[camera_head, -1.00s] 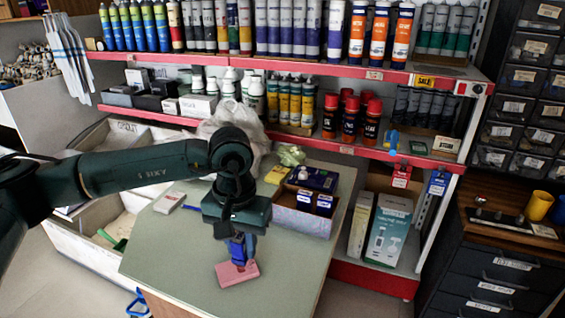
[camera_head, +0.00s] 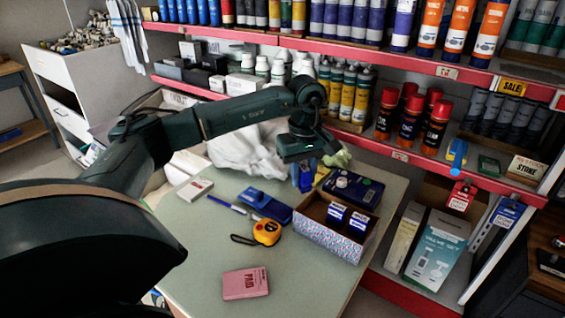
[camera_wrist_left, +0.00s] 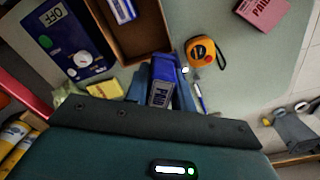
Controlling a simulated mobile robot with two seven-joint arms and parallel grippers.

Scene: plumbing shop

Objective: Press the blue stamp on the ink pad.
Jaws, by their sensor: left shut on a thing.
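The blue stamp (camera_wrist_left: 163,72), with white lettering on its side, sits between the fingers of my left gripper (camera_wrist_left: 161,88). In the head view the left gripper (camera_head: 303,168) is shut on the stamp (camera_head: 306,182), towards the back of the table, left of the open box. The pink pad (camera_head: 245,283) with dark lettering lies flat near the table's front, well apart from the stamp. The pad also shows at the top right of the wrist view (camera_wrist_left: 263,12). The stamp's underside is hidden. My right gripper is out of view.
A yellow tape measure (camera_head: 267,232), a pen (camera_head: 232,207) and a blue flat item (camera_head: 265,205) lie between stamp and pad. The patterned open box (camera_head: 318,240) holds blue items. A blue device (camera_head: 354,189) stands behind it. The table's front is mostly clear.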

